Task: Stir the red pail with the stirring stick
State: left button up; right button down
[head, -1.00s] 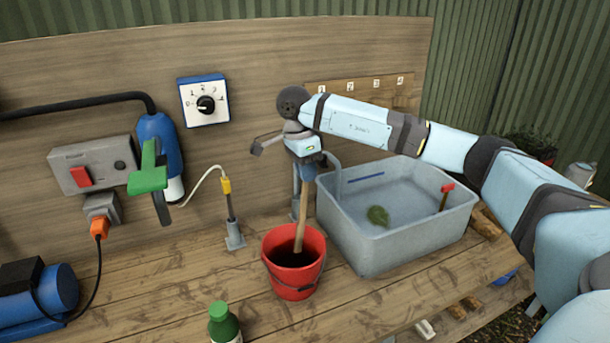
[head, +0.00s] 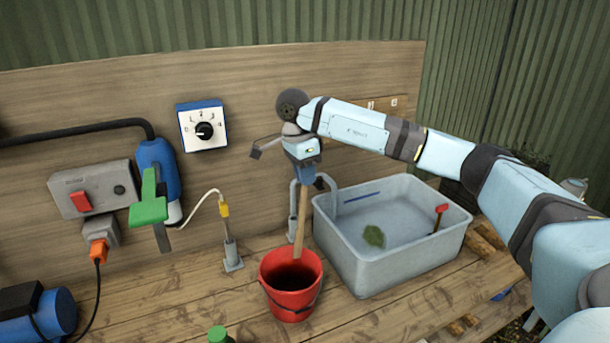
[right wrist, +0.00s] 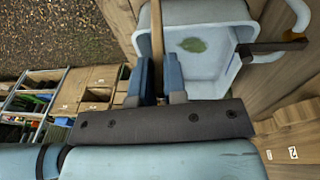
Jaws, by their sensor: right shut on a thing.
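The red pail (head: 290,302) stands upright on the wooden bench, dark inside, with a thin handle on its front. My right gripper (head: 306,176) is above and behind it, shut on the wooden stirring stick (head: 301,222). The stick hangs nearly upright, its lower end over the back right of the pail's mouth. I cannot tell whether the tip is just inside the rim or above it. In the right wrist view, the stick (right wrist: 157,40) runs between the blue fingers (right wrist: 157,82). My left gripper is not in view.
A grey water tub (head: 372,270) with a green leaf and a red-ended tool is close right of the pail. A metal stand (head: 232,256) with a yellow-collared cable is behind left. A green bottle cap (head: 218,334) shows in front. A dial (head: 203,130) is on the backboard.

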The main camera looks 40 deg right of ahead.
dwell(0.3)
jog(key=shift+r, duration=0.1)
jog(key=shift+r+p, duration=1.6)
jog(key=shift+r, duration=0.9)
jog(key=shift+f, duration=0.1)
